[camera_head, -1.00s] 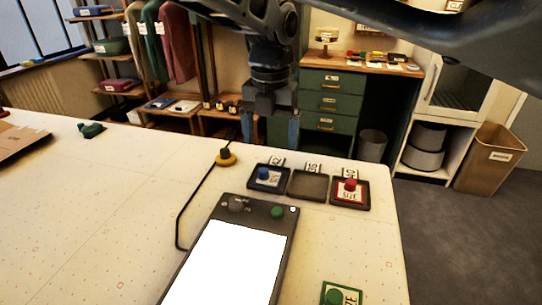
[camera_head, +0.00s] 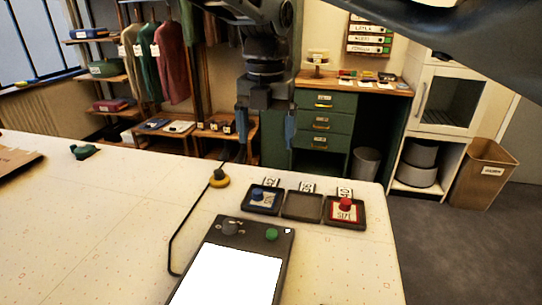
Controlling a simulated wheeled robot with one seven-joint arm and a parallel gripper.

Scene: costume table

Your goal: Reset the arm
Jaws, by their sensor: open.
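My gripper (camera_head: 266,128) hangs pointing down in the upper middle of the head view, with its two blue-grey fingers apart and nothing between them. It is above and behind the far edge of the table (camera_head: 110,225), clear of everything on it. Three dark trays stand in a row below it: the left one (camera_head: 262,211) holds a blue-knobbed piece (camera_head: 257,194), the middle one (camera_head: 303,206) is empty, and the right one (camera_head: 361,222) holds a red-knobbed piece (camera_head: 345,204).
A dark panel with a white screen (camera_head: 225,276) lies at the front. A yellow-based knob (camera_head: 219,181) with a cable stands left of the trays. A green object (camera_head: 85,151) and a brown item (camera_head: 16,161) lie further left. Green drawers (camera_head: 322,122) stand behind.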

